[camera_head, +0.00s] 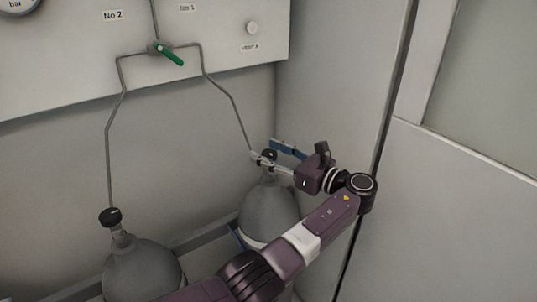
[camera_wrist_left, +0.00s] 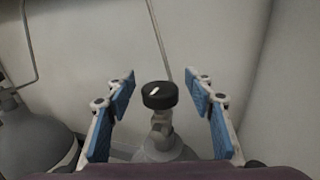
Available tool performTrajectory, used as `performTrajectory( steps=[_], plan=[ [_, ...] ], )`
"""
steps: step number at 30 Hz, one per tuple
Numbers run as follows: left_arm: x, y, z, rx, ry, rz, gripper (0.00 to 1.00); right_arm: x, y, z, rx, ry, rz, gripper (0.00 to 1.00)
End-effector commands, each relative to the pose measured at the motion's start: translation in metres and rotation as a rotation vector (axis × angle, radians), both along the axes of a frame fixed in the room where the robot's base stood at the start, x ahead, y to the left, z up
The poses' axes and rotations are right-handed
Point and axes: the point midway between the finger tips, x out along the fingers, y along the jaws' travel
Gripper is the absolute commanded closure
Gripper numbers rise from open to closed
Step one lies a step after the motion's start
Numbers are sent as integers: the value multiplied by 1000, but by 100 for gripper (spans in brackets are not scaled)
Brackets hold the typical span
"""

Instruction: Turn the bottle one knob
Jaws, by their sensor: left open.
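The bottle one knob is a round black knob (camera_head: 270,154) on top of the right grey gas bottle (camera_head: 268,214). In the left wrist view the knob (camera_wrist_left: 159,95) has a small white mark on top and sits on a metal valve. My left gripper (camera_head: 263,149) reaches in from the right at knob height. Its blue-padded fingers stand open on both sides of the knob in the left wrist view (camera_wrist_left: 159,76), with gaps on each side. My forearm hides part of the bottle. My right gripper is not in view.
A second grey bottle (camera_head: 142,271) with a black knob (camera_head: 111,217) stands at left. Thin pipes run from both bottles up to a panel valve with a green handle (camera_head: 169,54). A side wall (camera_head: 335,80) is close on the right.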

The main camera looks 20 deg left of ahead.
Motion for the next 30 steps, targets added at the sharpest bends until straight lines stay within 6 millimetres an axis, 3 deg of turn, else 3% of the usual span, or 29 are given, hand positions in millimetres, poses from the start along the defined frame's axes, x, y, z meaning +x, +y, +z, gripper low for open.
performTrajectory(
  steps=[9,15,30],
  plan=[
    [0,1,61,-1,-7,1,51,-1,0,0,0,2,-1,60],
    [1,1,87,-1,-4,1,51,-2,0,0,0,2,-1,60],
    [0,1,91,-3,-3,0,51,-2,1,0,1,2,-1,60]
  ],
)
